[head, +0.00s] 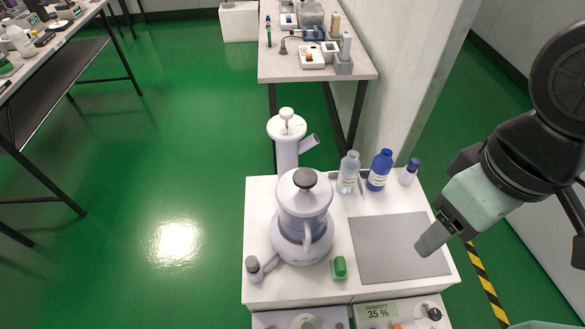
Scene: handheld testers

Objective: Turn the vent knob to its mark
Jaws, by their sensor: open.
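My gripper (434,238) hangs over the right part of the white cabinet top (318,293), above the right edge of a grey mat (385,250). It is seen nearly side-on and holds nothing that I can see. On the cabinet's front, a dark knob (434,314) sits right of a display (378,312) reading "HUMIDITY 35 %". A pale round knob (304,321) is partly cut off at the bottom edge. I cannot tell which knob is the vent knob, and no mark is readable. My gripper is apart from both knobs.
A white vessel with a dark lid knob (303,208) stands left of the mat. A green block (340,268) lies beside it. The mat is bare.

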